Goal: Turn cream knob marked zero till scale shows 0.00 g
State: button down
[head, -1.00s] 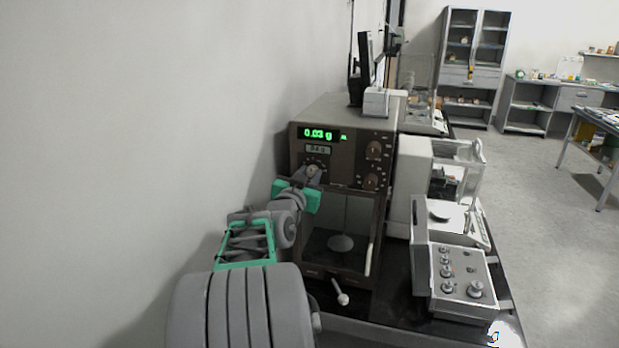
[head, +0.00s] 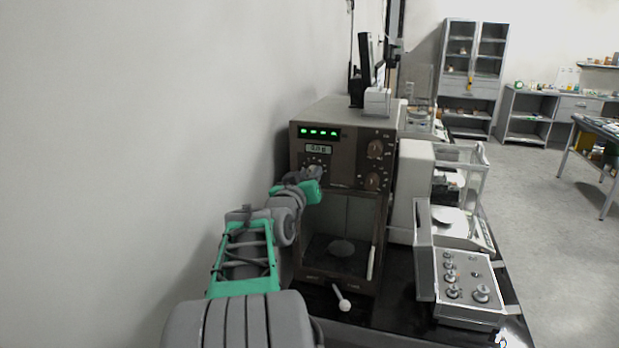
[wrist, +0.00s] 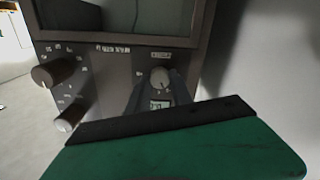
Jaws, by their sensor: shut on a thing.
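The brown scale (head: 340,112) stands on the black table against the wall. My gripper (head: 313,170) is at the front panel's lower left and covers most of the cream knob there. In the wrist view the cream knob (wrist: 160,77) sits between my two fingertips (wrist: 158,84), which are shut on it. A small label (wrist: 159,104) lies between the fingers, its text too small to read.
Two other knobs (head: 375,148) (head: 372,181) sit on the panel's right. Below is the glass chamber with a pan (head: 341,247). A white-ended lever (head: 344,304) sticks out in front. A white balance (head: 412,185) and a grey weight box (head: 467,285) stand to the right.

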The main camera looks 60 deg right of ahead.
jog(key=c, duration=1.1)
grip_release()
jog(key=shift+c, duration=0.2)
jog(key=s+a+b, duration=0.1)
jog(key=a+b, duration=0.1)
jog(key=a, duration=0.5)
jog(key=shift+s+a, duration=0.15)
jog(key=shift+a, duration=0.2)
